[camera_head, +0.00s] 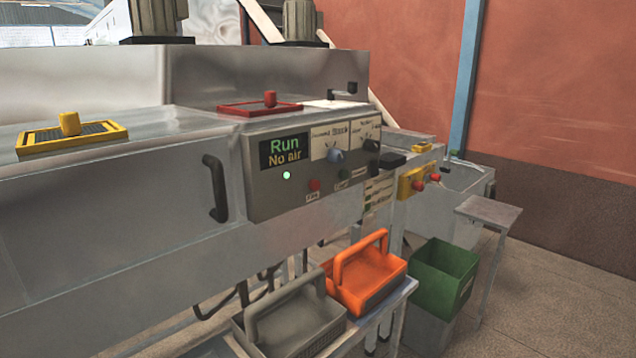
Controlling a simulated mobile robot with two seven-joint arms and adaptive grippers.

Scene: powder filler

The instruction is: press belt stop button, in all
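A grey control panel (300,200) is fixed to the front of the steel machine. Its dark display (284,149) reads "Run" in green and "No air" in yellow. Below the display is a lit pale-green lamp (286,175). A red button (314,184) and a dark green button (345,173) sit low on the panel, with small labels too blurred to read surely. Farther right, a yellow box (405,187) carries red buttons (417,185). I cannot tell from the labels which button is the belt stop. Neither of my grippers is in view.
A black handle (215,188) sticks out left of the panel. A grey basket (290,322) and an orange basket (368,275) stand on a low shelf below. A green crate (442,278) is to their right. A small side table (488,210) stands near the wall; floor at lower right is clear.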

